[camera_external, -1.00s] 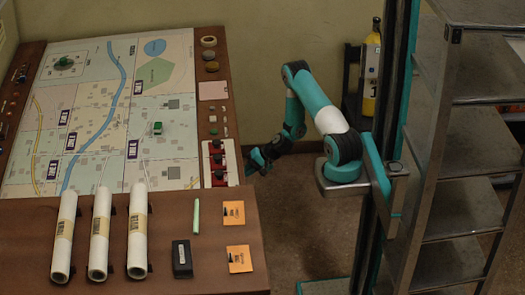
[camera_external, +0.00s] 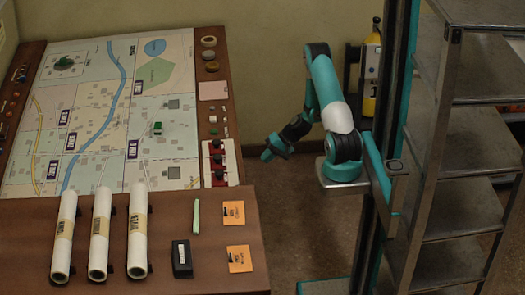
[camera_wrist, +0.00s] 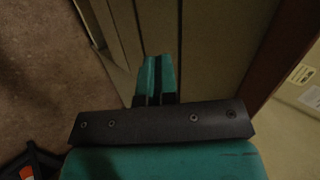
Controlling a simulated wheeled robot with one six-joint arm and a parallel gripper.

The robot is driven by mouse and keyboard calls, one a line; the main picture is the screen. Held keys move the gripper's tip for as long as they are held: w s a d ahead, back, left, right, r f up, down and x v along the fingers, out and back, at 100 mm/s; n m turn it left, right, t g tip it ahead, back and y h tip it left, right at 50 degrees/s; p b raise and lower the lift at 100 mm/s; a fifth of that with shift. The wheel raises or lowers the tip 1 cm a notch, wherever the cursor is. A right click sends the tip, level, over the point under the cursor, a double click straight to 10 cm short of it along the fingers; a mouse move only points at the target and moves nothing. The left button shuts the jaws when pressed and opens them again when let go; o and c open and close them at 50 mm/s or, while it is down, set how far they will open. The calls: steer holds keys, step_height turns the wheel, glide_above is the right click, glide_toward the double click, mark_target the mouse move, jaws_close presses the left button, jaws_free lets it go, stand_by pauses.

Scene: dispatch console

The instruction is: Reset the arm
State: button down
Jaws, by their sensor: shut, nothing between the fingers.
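My arm is teal and white and stands to the right of the console in the external view. My gripper (camera_external: 267,155) is at its lower left end, in the air just off the console's right edge. It touches nothing that I can see. In the wrist view my gripper (camera_wrist: 153,80) shows its teal fingers together, with nothing between them. A dark bracket with several screws lies across the near part of that view.
The console (camera_external: 225,185) with a map board (camera_external: 110,120) fills the left. A metal shelf (camera_external: 455,150) and a yellow cylinder (camera_external: 372,60) stand at the right. Floor (camera_external: 300,215) between is clear.

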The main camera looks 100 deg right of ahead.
steer(key=w+a+r+n+g+y+p, duration=0.2)
steer(key=w+a+r+n+g, duration=0.2)
steer(key=a+r+n, duration=0.65)
steer(key=w+a+r+n+g+y+p, duration=0.25)
steer(key=w+a+r+n+g, duration=0.2)
steer(key=a+r, duration=0.65)
steer(key=s+a+r+n, duration=0.4)
steer(key=s+a+r, duration=0.1)
steer(key=a, duration=0.5)
steer(key=s+a+r+n+h+p, duration=0.1)
steer(key=s+a+r+n, duration=0.3)
steer(key=s+a+r, duration=0.2)
steer(key=s+a, duration=0.2)
steer(key=a, duration=0.2)
steer(key=shift+s+a+n+g, duration=0.2)
steer(key=shift+a+n+g, duration=0.1)
steer(key=shift+a+g, duration=0.1)
steer(key=shift+h, duration=0.25)
